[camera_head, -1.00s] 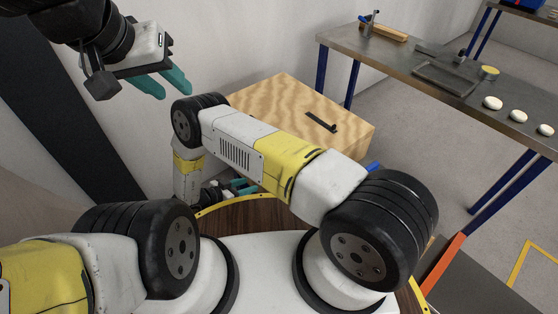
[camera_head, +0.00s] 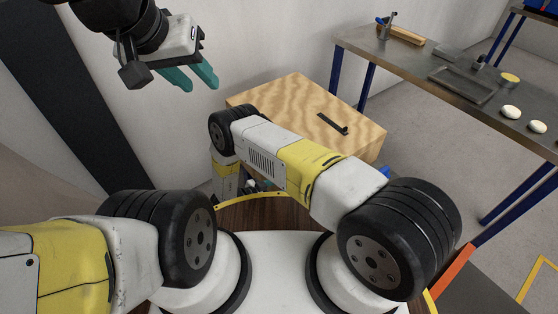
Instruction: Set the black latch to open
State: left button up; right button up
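The black latch (camera_head: 332,124) is a thin dark bar with a raised knob at its near right end. It lies slantwise on top of the light wooden box (camera_head: 283,97). My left gripper (camera_head: 201,80) hangs at the upper left, beside the white wall, left of the box and apart from it. Its two teal fingers are spread with a gap between them and nothing in it. My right arm (camera_head: 290,160) crosses in front of the box and bends down at its far end. The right gripper is hidden behind that arm.
A metal table (camera_head: 420,62) stands at the back right. It carries a dark tray (camera_head: 463,85), a wooden block (camera_head: 400,34), a yellow round item (camera_head: 510,79) and white dough pieces (camera_head: 510,112). Grey floor is clear between box and table.

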grip_shut()
dwell(1.4)
